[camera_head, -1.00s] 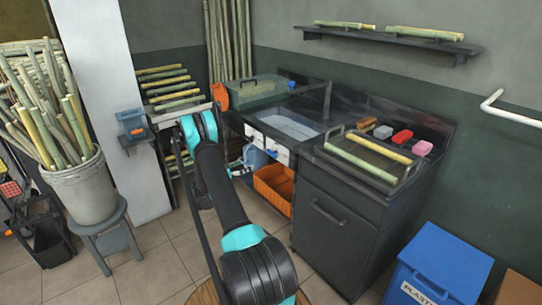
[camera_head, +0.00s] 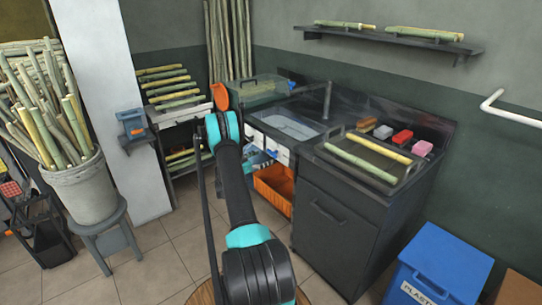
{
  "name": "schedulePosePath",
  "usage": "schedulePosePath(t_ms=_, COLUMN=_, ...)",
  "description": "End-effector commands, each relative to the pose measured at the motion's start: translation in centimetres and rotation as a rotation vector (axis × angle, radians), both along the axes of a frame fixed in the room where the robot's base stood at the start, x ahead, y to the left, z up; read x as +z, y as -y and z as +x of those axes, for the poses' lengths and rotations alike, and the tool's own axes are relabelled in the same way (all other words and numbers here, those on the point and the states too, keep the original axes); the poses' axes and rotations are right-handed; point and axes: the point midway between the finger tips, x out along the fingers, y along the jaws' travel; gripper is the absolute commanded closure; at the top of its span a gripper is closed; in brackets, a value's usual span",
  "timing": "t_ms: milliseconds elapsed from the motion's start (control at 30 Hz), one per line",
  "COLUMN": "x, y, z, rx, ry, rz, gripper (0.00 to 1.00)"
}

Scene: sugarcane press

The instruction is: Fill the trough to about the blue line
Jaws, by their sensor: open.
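A sunken basin (camera_head: 288,127), which looks like the trough, is set into the dark counter (camera_head: 333,118). Its inside looks pale bluish grey. I cannot make out a blue line or a water level at this size. A dark spout (camera_head: 327,100) stands at the back right of the basin. A small blue knob (camera_head: 291,84) shows behind it on the left. My black and teal arm reaches up the middle of the view, left of the basin. My gripper is hidden beyond the arm.
A tray with cane (camera_head: 357,163) sits on the counter's right. An orange crate (camera_head: 273,187) is under the counter. A blue bin (camera_head: 440,270) stands front right. A cane-filled bucket (camera_head: 82,193) stands left on a stool. Tiled floor between is clear.

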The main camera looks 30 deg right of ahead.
Motion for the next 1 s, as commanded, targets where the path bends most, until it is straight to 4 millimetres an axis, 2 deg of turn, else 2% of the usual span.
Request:
schedulePosePath(t_ms=100, x=0.0, y=2.2, z=0.1, rx=-0.002, ry=0.0, rz=0.0, gripper=0.02)
schedulePosePath(t_ms=300, x=0.0, y=4.4, z=0.4, rx=-0.001, ry=0.0, rz=0.0, gripper=0.02)
schedulePosePath(t_ms=700, x=0.0, y=5.1, z=0.4, rx=0.001, ry=0.0, rz=0.0, gripper=0.02)
schedulePosePath(t_ms=1000, x=0.0, y=5.0, z=0.4, rx=0.001, ry=0.0, rz=0.0, gripper=0.38)
